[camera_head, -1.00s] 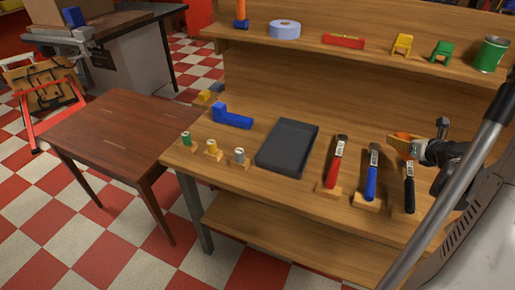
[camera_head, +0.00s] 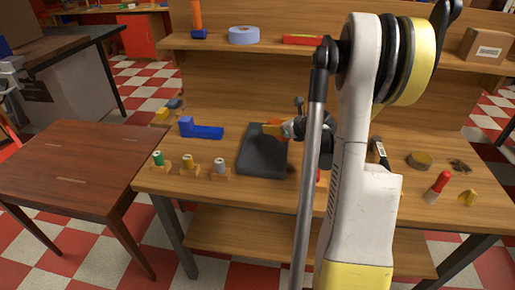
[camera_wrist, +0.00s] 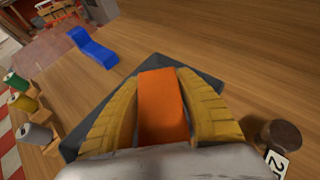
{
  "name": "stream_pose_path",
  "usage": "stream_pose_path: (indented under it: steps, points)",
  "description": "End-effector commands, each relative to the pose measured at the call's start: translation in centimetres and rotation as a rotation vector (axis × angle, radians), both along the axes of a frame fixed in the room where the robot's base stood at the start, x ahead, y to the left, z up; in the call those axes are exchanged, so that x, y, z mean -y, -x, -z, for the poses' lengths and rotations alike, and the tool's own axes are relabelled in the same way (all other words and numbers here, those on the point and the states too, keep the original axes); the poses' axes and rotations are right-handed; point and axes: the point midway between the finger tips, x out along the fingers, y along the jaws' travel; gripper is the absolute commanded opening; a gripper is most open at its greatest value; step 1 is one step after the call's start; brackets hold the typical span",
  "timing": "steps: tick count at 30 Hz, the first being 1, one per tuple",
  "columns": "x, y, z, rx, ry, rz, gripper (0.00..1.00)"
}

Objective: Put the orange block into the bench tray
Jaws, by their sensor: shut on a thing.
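The bench tray (camera_head: 262,160) is dark grey, shallow and rectangular, lying on the workbench near the middle of the head view. My gripper (camera_head: 272,129) is at the tray's upper right part in that view, with the orange block between its fingers. In the wrist view the orange block (camera_wrist: 162,105) is clasped between the two yellow fingers. The tray (camera_wrist: 205,88) shows behind and below the block there, partly hidden by the fingers. The block appears above the tray; its exact height is unclear.
A blue L-shaped piece (camera_head: 201,129) lies left of the tray. Several small cans, including a green one (camera_head: 158,159), stand on wooden blocks at the front left. A shelf (camera_head: 215,43) runs behind. My arm hides much of the bench's right side.

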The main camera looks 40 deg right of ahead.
Motion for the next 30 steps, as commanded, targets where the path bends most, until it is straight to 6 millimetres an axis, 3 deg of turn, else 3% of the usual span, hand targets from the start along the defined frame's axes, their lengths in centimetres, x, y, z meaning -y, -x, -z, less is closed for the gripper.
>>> stream_pose_path:
  steps: [3, 8, 13, 19, 30]
  points:
    - [-2.3, -1.6, 2.0, 0.0, 0.001, -0.005, 0.07]
    - [-3.8, -2.7, 3.0, 0.0, 0.0, -0.001, 0.07]
    - [-4.1, -2.9, 4.0, 0.0, 0.0, 0.001, 0.07]
    - [-4.0, -2.9, 7.1, 0.0, 0.0, 0.001, 0.07]
    - [-4.0, -2.9, 7.3, 0.0, 0.0, 0.0, 0.07]
